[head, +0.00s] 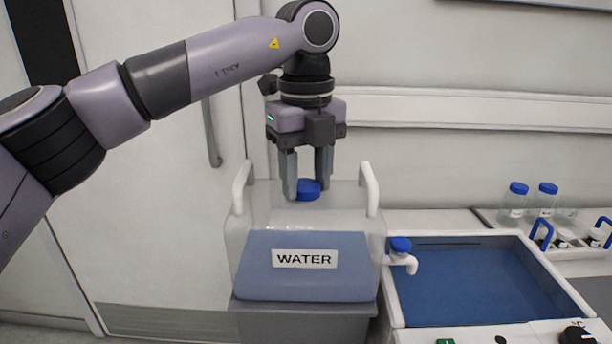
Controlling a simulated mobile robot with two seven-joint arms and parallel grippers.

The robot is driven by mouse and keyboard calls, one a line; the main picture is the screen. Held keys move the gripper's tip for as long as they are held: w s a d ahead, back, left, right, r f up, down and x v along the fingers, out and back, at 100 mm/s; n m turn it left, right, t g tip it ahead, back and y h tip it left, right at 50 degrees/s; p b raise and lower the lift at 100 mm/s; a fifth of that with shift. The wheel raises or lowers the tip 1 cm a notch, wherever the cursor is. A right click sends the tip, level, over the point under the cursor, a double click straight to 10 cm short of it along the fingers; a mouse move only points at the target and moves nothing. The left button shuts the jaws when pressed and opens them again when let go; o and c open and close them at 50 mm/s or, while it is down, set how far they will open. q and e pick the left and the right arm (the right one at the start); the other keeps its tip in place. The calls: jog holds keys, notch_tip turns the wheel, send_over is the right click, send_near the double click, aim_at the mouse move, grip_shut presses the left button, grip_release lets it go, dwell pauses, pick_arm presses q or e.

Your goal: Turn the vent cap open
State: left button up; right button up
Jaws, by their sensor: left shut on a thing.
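A blue vent cap (308,191) sits on top of a clear water tank (305,218) labelled WATER (304,259). My left gripper (308,186) points straight down over the tank, with its two fingers on either side of the cap. It is shut on the cap, and the left finger hides part of the cap's left edge. The cap appears level and at the tank's top. I cannot tell how far it is turned. My right gripper is not in view.
White handles (369,189) rise at both sides of the tank. A blue-topped white tap (401,247) sticks out at its lower right, over a blue basin (480,285). Bottles with blue caps (516,200) stand at the far right. A grey stand (303,320) supports the tank.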

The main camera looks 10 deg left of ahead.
aim_at(306, 185)
pick_arm(q)
jog(key=shift+r, duration=0.1)
dwell(0.3)
jog(key=o, duration=1.1)
jog(key=shift+r, duration=3.55)
